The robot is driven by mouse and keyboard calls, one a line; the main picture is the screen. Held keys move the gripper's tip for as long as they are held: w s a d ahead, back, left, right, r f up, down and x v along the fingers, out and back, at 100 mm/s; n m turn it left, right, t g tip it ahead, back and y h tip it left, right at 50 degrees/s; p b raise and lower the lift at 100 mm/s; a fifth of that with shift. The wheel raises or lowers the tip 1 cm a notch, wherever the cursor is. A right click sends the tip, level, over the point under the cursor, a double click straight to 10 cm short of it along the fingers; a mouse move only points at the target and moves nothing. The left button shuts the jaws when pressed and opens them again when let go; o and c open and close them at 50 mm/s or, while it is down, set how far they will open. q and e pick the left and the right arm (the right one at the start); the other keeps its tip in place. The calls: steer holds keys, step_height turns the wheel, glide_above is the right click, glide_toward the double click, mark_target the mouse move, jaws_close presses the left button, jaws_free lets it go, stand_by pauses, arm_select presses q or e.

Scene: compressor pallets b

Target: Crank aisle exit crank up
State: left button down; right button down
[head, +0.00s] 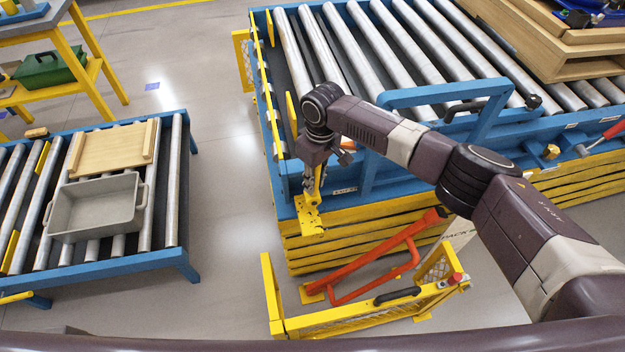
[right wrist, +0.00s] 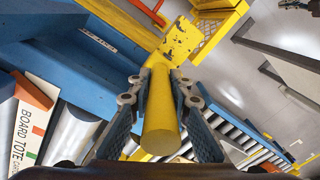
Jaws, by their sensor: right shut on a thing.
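The yellow crank (head: 309,218) is at the near left corner of the blue roller conveyor. Its flat, scuffed arm (right wrist: 181,40) and round grip (right wrist: 160,125) show in the right wrist view. My right gripper (head: 314,183) comes down onto it from above. In the right wrist view its two fingers (right wrist: 160,100) are closed on both sides of the round grip, whose end points toward the camera. In the head view the gripper partly hides the grip. My left gripper is not in view.
The blue roller conveyor (head: 372,190) stands on a yellow bellows lift. Below are a yellow mesh gate (head: 375,311) and an orange lever (head: 375,255). Left, a low roller table holds a grey tote (head: 97,207) and a wooden board (head: 112,150). Open floor (head: 225,180) lies between.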

steer(key=shift+w+d+f+y, duration=0.15)
steer(key=shift+d+y, duration=0.5)
steer(key=shift+y, duration=0.35)
steer(key=c, duration=1.8)
jaws_free()
steer(key=shift+o, duration=0.2)
steer(key=v, duration=1.2)
steer(key=shift+w, duration=0.2)
